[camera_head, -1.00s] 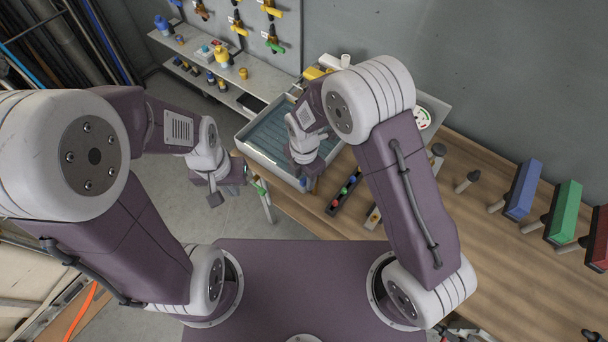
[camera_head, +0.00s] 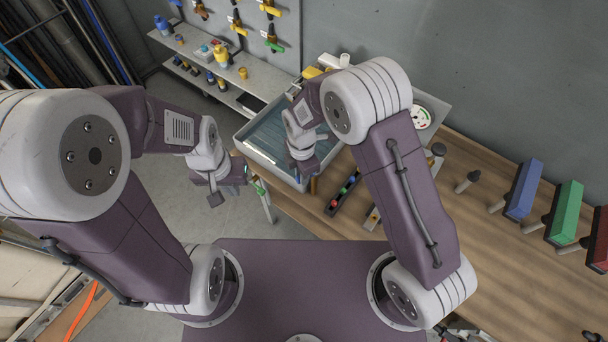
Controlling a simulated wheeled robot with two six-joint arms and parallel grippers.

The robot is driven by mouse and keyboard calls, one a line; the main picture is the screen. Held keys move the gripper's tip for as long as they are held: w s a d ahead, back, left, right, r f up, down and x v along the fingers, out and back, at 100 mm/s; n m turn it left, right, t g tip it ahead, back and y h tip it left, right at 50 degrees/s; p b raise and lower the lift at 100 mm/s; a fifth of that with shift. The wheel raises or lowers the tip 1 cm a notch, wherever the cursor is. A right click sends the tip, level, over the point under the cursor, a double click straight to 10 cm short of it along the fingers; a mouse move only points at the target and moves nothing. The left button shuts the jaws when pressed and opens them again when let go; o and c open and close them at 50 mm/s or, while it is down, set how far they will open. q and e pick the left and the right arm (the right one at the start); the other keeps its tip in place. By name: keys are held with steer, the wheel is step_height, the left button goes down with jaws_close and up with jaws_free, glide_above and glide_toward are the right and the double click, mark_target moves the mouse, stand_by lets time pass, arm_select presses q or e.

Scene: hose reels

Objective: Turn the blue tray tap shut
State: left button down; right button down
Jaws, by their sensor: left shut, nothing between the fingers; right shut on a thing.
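The grey tray (camera_head: 262,162) with a blue-green bottom stands at the left end of the wooden bench. My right gripper (camera_head: 304,178) points down at the tray's near right corner. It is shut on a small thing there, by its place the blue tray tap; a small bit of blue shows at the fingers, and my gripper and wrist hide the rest. How far the tap is turned cannot be seen. My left gripper (camera_head: 238,176) is shut and empty, in the air left of the tray's near corner.
A dark strip with coloured buttons (camera_head: 343,192) lies on the bench right of my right gripper. Blue (camera_head: 522,190), green (camera_head: 564,211) and red blocks stand farther right. A green-marked fitting (camera_head: 258,186) is at the bench's left edge. A shelf (camera_head: 232,90) stands at the back left.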

steer(key=w+m, duration=0.1)
steer(key=m, duration=0.3)
steer(key=w+m, duration=0.2)
steer(key=m, duration=0.2)
steer(key=w+m+b, duration=0.1)
steer(key=w+m, duration=0.1)
steer(key=m, duration=0.3)
steer(key=shift+w+r, duration=0.15)
stand_by(0.6)
steer(key=c, duration=1.6)
jaws_free()
steer(key=shift+o, duration=1.4)
